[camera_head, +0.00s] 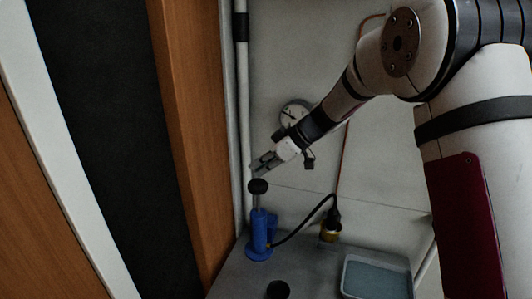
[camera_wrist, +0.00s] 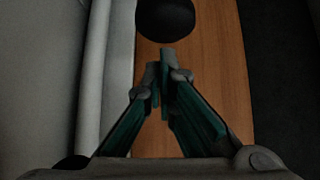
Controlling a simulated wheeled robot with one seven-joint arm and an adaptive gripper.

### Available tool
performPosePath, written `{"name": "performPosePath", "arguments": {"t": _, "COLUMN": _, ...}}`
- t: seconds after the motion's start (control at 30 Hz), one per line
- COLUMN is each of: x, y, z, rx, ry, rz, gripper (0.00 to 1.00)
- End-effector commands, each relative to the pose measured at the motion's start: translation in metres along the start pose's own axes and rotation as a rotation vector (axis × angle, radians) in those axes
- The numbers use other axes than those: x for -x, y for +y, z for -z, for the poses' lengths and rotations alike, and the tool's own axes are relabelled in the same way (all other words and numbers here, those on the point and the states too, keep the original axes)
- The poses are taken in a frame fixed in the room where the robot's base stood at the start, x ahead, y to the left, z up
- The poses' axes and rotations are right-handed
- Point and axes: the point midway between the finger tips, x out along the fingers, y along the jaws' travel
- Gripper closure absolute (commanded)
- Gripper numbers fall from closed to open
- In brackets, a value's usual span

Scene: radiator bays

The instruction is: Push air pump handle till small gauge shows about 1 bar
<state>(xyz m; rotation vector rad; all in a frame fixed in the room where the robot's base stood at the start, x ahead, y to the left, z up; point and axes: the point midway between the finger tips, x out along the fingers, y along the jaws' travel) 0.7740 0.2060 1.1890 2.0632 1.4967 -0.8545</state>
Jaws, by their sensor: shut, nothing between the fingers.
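The blue air pump (camera_head: 260,232) stands upright on the grey shelf at the lower middle of the head view. Its black round handle knob (camera_head: 258,186) sits on top of a pale rod rising out of the blue body. In the wrist view the black knob (camera_wrist: 166,18) is at the top, just beyond my fingertips. My gripper (camera_head: 257,168) is shut and empty, close above the knob; I cannot tell whether it touches. A round gauge (camera_head: 294,114) on the wall behind is partly hidden by my arm, and its reading is too small to make out.
A black hose (camera_head: 312,216) runs from the pump to a brass and black fitting (camera_head: 331,228). A blue-grey tray (camera_head: 376,277) and a black round object (camera_head: 278,289) are on the shelf (camera_head: 232,276). A wooden post (camera_head: 190,130) and white pipe (camera_head: 243,110) stand left of the pump.

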Motion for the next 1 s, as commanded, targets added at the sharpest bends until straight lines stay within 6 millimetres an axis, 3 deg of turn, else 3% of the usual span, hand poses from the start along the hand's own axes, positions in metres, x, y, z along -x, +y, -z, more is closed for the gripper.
{"name": "performPosePath", "arguments": {"t": 0.57, "x": -0.011, "y": 0.000, "z": -0.011, "rx": 0.001, "ry": 0.000, "rz": 0.001, "gripper": 1.00}}
{"name": "performPosePath", "arguments": {"t": 0.8, "x": -0.044, "y": 0.003, "z": -0.044, "rx": -0.003, "ry": -0.001, "rz": 0.002, "gripper": 1.00}}
{"name": "performPosePath", "arguments": {"t": 1.0, "x": -0.057, "y": 0.001, "z": -0.058, "rx": -0.001, "ry": -0.001, "rz": 0.001, "gripper": 1.00}}
